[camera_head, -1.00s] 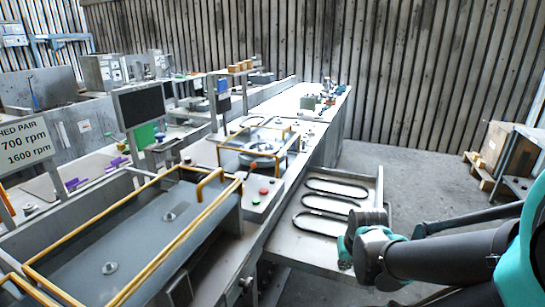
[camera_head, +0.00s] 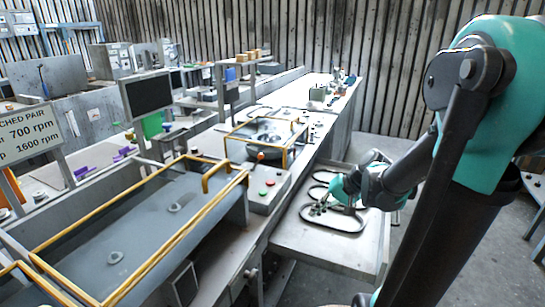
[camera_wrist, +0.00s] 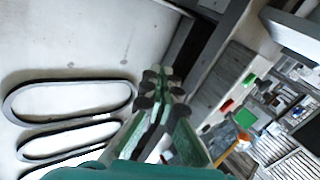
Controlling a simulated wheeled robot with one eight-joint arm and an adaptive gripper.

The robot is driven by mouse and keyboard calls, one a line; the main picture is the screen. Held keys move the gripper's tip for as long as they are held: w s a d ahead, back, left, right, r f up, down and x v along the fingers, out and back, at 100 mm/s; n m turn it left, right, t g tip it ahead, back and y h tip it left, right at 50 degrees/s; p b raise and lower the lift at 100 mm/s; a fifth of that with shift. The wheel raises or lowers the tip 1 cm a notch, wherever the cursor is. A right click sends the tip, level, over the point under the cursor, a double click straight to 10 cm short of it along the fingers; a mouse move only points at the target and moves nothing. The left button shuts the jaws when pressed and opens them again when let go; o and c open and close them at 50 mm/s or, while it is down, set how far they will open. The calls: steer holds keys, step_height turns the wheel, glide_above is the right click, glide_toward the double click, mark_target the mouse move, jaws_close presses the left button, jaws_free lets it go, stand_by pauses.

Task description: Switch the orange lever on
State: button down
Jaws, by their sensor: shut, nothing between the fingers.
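In the wrist view, a small orange part (camera_wrist: 241,133), which looks like the lever, shows right of my fingers, close to the red and green buttons. Its exact position is too small to tell.
Black belts (camera_wrist: 68,98) lie on the pale tray (camera_head: 335,255) beneath my gripper. A yellow-railed bench (camera_head: 130,230) and a yellow guard frame (camera_head: 285,140) flank the control box. A dark screen (camera_head: 148,95) stands behind. The floor right of the tray is partly open.

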steer(key=w+a+r+y, duration=0.1)
steer(key=w+r+y, duration=0.7)
steer(key=w+r, duration=0.5)
steer(key=shift+w+a+y, duration=0.25)
steer(key=shift+w+y, duration=0.15)
steer(key=shift+w, duration=0.3)
steer(key=shift+a+r, duration=0.1)
glide_toward(257, 162)
steer(key=a, duration=0.1)
steer(key=a+r, duration=0.1)
steer(key=w+a, duration=0.1)
steer(key=a, duration=0.1)
steer(key=shift+r, duration=0.2)
steer(key=shift+r, duration=0.1)
steer(key=shift+w+a+r+h, duration=0.1)
steer(key=shift+a+r+h, duration=0.1)
steer(key=shift+h, duration=0.2)
